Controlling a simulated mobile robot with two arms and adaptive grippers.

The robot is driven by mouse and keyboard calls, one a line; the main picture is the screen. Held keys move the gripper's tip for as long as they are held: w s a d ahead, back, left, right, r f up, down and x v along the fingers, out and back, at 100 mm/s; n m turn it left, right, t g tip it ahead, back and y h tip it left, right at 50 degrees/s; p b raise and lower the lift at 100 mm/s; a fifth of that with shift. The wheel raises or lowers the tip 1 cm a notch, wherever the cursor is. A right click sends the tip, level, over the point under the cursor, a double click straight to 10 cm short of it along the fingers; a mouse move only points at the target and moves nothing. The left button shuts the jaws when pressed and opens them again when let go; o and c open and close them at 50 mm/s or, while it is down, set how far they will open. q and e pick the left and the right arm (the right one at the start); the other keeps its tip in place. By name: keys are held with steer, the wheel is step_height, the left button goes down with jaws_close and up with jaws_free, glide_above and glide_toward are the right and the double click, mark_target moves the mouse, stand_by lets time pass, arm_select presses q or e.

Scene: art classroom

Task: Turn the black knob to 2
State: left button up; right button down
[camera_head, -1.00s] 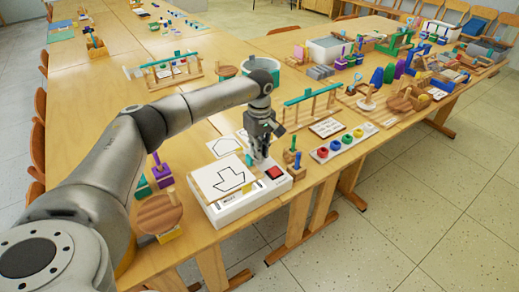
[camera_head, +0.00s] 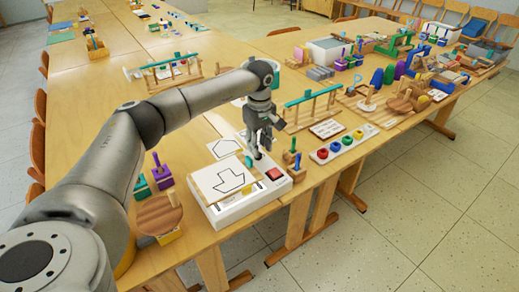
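A white box (camera_head: 238,213) lies on the near table, with a wooden-edged sheet bearing a black arrow outline on its top. A red square button (camera_head: 273,174) sits at its right end. My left gripper (camera_head: 257,156) points down over the back right part of the box, behind the red button. A small teal piece (camera_head: 249,161) shows just left of its fingertips. I cannot make out the black knob; the gripper may hide it. The fingers are too small and dark to tell whether they are open, shut or touching anything. My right gripper is not in view.
A wooden stand with pegs (camera_head: 292,161) is close to the right of the box. A white tray with coloured rings (camera_head: 344,145) lies beyond it. A teal-topped rack (camera_head: 310,108) stands behind. A round wooden piece (camera_head: 158,214) is left of the box.

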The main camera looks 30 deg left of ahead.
arm_select(q)
step_height(320, 180, up, 10)
steer(key=shift+f, duration=0.25)
stand_by(0.4)
